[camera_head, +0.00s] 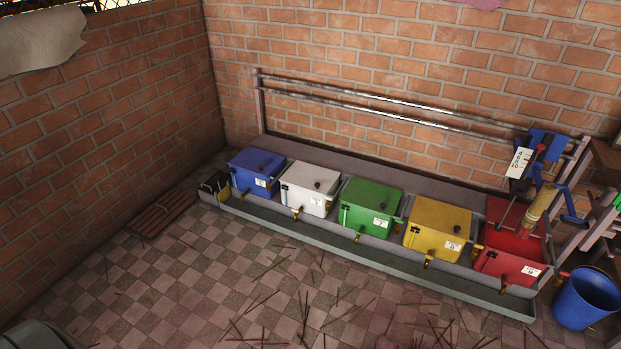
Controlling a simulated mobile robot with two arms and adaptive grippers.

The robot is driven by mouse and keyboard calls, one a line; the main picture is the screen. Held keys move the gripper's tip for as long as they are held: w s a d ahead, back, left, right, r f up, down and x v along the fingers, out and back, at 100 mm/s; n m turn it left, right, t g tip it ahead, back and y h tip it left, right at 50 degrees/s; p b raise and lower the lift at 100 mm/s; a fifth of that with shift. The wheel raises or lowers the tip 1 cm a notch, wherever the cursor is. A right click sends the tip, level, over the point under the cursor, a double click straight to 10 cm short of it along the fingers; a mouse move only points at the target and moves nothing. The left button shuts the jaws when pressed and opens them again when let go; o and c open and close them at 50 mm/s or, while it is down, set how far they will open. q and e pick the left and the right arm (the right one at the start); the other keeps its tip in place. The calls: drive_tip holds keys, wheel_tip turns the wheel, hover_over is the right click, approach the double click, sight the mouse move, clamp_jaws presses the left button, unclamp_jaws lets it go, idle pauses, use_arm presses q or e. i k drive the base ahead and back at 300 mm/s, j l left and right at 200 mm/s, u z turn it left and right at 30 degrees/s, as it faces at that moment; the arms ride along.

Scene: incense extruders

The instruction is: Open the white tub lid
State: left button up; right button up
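The white tub (308,203) stands second from the left in a row of coloured tubs along the back brick wall. Its white lid (311,177) lies flat over the top and looks closed. A small dark knob (318,185) sits on the lid. A numbered label is on the tub's front, and a brownish spout (297,214) sticks out low at the front. Neither of my grippers shows in the head view, and nothing touches the lid.
A blue tub (256,171) stands left of it and a green tub (371,207) right. Yellow (438,230) and red (507,262) tubs follow. A grey trough (400,264) runs in front. Metal rails (385,103) run behind. Sticks litter the tiled floor.

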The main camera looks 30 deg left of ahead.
sight(320, 180)
drive_tip(key=i+j, duration=0.3)
drive_tip(key=j, duration=0.15)
drive_tip(key=i+j, duration=0.3)
drive_tip(key=j, duration=0.1)
